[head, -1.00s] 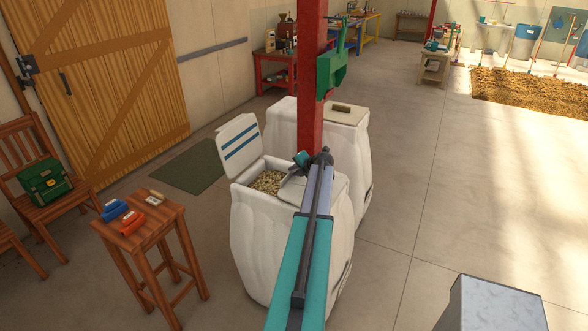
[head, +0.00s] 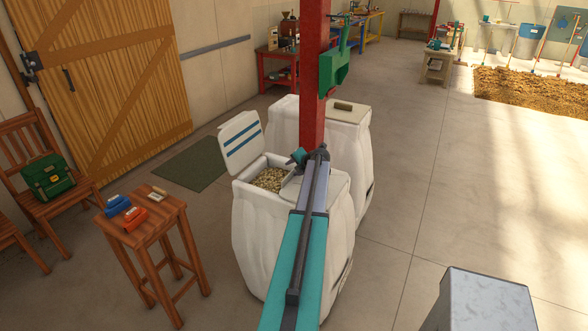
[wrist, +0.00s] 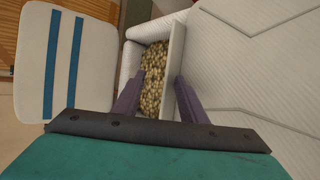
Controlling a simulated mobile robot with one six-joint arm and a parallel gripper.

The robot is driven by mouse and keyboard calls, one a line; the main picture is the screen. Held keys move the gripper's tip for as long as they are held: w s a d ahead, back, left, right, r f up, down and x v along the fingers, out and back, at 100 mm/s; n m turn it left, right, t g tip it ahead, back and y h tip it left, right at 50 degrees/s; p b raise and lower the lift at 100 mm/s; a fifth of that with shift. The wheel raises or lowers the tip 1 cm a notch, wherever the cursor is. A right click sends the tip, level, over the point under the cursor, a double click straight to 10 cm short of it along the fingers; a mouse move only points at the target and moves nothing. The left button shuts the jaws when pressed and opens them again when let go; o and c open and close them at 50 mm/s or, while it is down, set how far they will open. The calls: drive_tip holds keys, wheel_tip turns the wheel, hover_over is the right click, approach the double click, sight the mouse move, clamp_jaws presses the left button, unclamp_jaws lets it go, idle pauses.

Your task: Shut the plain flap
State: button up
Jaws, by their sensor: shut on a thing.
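An open white sack-like bin (head: 262,235) holds pale beans (head: 268,180). Its striped flap (head: 240,142), with two blue bands, stands open at the left; it also shows in the wrist view (wrist: 66,65). The plain flap (wrist: 176,65) shows in the wrist view as a narrow pale panel, nearly edge-on, along the right side of the beans. My gripper (wrist: 157,82) has a finger on either side and is shut on it. In the head view my arm hides most of the flap and the grip.
A second white bin (head: 352,150) with a lid stands just behind. A red post (head: 313,80) with a green device (head: 336,72) rises close to my arm. A wooden stool (head: 150,222) with small items stands at the left. The floor at right is largely clear.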

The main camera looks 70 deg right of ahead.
drive_tip(key=shift+w+a, duration=0.1)
drive_tip(key=shift+w, duration=0.45)
drive_tip(key=shift+s+a+r+b, duration=0.25)
drive_tip(key=shift+s+b, duration=0.15)
drive_tip(key=shift+b, duration=0.15)
drive_tip(key=b+v, duration=0.4)
drive_tip(key=v, duration=0.9)
drive_tip(key=shift+s+b, duration=0.3)
drive_tip(key=shift+s, duration=0.15)
drive_tip(key=shift+d, duration=0.15)
